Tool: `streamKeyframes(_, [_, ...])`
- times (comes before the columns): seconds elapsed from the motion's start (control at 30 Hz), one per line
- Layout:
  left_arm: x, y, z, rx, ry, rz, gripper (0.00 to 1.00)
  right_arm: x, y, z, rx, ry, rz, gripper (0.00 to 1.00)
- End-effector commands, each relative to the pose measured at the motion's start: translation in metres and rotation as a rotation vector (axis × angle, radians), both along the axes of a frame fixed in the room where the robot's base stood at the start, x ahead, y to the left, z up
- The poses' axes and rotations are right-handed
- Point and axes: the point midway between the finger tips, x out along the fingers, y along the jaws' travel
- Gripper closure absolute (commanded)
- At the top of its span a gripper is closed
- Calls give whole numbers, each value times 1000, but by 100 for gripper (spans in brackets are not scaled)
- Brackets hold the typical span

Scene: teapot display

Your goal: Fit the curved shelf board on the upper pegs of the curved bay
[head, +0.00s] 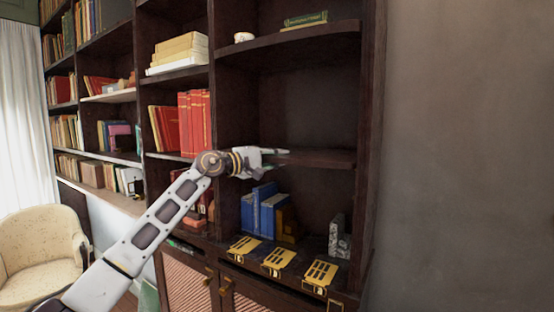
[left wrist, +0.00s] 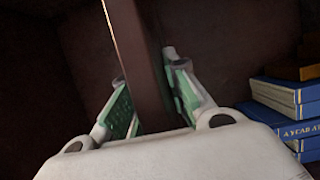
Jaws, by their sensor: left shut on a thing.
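The dark brown curved shelf board (head: 322,158) is inside the curved bay (head: 300,100), about level, between the top shelf and the lower compartment. My left gripper (head: 280,156) is shut on the board's left front part. In the left wrist view the board (left wrist: 134,50) runs between the two green-padded fingers of my left gripper (left wrist: 150,100). The pegs are hidden, and I cannot tell whether the board rests on them. My right gripper is in neither view.
Blue books (head: 262,208) stand below the board, with a grey bookend (head: 339,238) to the right. Yellow slotted pieces (head: 278,260) lie on the ledge. A fixed shelf (head: 290,45) is above. Red books (head: 195,122) fill the left bay. The space right above the board is clear.

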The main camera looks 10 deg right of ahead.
Motion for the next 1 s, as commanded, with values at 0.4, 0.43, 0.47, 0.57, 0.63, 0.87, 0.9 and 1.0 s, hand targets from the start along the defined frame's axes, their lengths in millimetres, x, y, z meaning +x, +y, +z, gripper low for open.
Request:
streamKeyframes(0.4, [0,-2,3,-3,-4,-1,59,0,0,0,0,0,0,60])
streamKeyframes(0.43, [0,-1,3,-3,-4,-1,59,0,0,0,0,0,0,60])
streamKeyframes(0.47, [0,-1,3,-3,-3,-1,59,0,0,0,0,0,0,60])
streamKeyframes(0.57, [1,-2,2,-2,-2,-1,59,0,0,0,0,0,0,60])
streamKeyframes(0.63, [2,-2,-3,4,3,-1,59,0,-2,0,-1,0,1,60])
streamKeyframes(0.87, [0,2,-1,1,0,0,59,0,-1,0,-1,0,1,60])
streamKeyframes(0.9, [-1,4,-1,1,0,0,59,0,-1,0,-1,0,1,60])
streamKeyframes(1.0, [-4,9,0,0,-1,0,59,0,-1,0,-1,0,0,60])
